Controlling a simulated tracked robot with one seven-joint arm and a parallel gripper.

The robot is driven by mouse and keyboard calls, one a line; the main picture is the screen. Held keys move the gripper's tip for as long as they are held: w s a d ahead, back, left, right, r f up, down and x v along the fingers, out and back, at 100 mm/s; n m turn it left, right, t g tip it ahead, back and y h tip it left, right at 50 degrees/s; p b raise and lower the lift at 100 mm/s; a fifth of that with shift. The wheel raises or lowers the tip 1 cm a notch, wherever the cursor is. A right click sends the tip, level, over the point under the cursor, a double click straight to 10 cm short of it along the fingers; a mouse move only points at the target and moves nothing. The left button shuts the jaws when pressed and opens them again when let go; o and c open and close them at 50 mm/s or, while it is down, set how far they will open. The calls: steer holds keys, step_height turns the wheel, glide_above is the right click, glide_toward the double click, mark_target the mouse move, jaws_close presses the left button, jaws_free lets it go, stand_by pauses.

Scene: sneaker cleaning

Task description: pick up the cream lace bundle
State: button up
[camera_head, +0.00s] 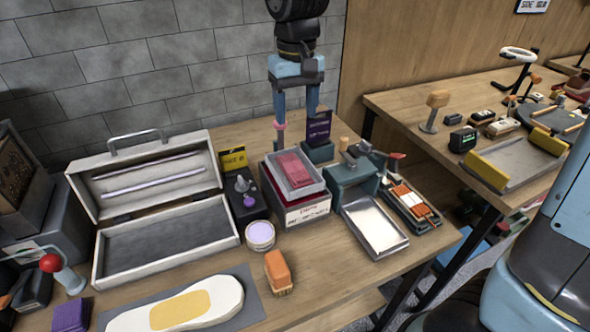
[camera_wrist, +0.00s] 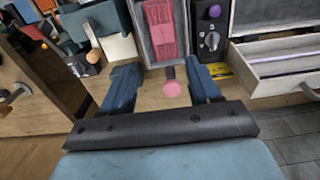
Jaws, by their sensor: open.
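I cannot make out a cream lace bundle for certain in either view. A small tan rounded piece (camera_head: 344,143) stands behind the teal box, and a similar one shows at the left in the wrist view (camera_wrist: 93,57); neither shows clear lace loops. My gripper (camera_head: 296,120) points down at the back edge of the table, fingers apart and empty. In the wrist view my open gripper (camera_wrist: 160,74) has a pink round knob (camera_wrist: 172,89) showing between its fingers, closer to the right one. I cannot tell how far below the fingertips the knob is.
A grey tray with a pink block (camera_head: 293,171) sits on a box in front of my gripper. A dark purple card (camera_head: 318,127) stands close to the right finger. An open white case (camera_head: 160,205) is at left, a shallow metal tray (camera_head: 374,226) at right.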

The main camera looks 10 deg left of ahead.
mark_target(294, 165)
steer(key=f, duration=1.4)
steer(key=shift+a, duration=0.25)
steer(key=c, duration=0.8)
steer(key=shift+r, duration=0.1)
